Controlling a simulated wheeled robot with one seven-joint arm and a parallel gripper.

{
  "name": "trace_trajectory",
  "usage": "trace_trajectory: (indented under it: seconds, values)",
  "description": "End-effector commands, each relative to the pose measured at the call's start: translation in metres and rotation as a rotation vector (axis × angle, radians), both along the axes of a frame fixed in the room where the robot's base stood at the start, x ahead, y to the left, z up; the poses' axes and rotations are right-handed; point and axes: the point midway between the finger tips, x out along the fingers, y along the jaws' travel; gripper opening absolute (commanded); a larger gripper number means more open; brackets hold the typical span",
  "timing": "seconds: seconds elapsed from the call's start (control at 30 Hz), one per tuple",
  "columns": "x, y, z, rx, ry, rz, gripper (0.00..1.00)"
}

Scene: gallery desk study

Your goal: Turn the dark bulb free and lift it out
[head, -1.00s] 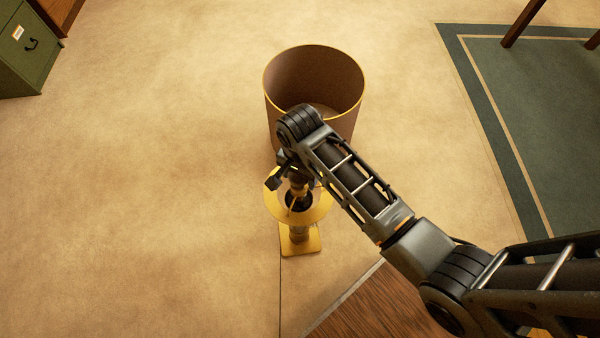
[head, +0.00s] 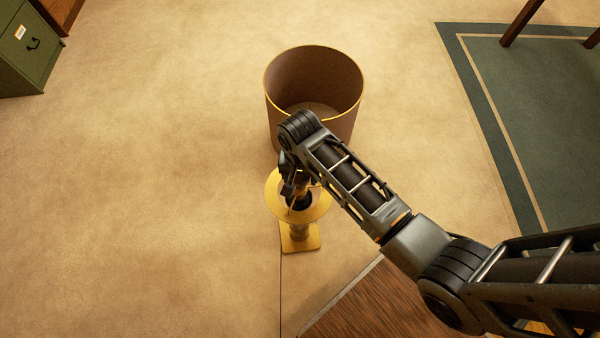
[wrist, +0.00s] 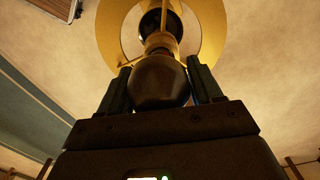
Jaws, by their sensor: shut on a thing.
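The dark bulb (wrist: 158,82) is round and brownish, held between the two fingers of my gripper (wrist: 160,74) in the wrist view. Its brass-coloured neck points at the dark socket (wrist: 160,22) of the brass lamp. I cannot tell whether the neck is still in the socket. In the head view the lamp's flat ring (head: 322,206) and square base (head: 301,243) stand below my gripper (head: 295,185). My wrist and fingers hide most of the bulb there.
A large open brown bin with a gold rim (head: 357,100) stands just behind the lamp. A green cabinet (head: 25,50) is at the upper left. A green rug (head: 545,110) with wooden legs lies at the right. A wooden surface (head: 370,305) is at the front. Left floor is clear.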

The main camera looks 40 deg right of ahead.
Motion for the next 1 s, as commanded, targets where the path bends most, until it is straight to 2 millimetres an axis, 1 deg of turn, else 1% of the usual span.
trace_trajectory:
  seconds: [0.8,0.87,1.0]
  values:
    - [0.0022,0.0013,0.0013,0.0,0.0,0.001,0.47]
    - [0.0022,0.0013,0.002,0.0,0.0,0.015,0.47]
    - [0.0021,0.0013,0.0034,0.001,0.001,0.099,0.47]
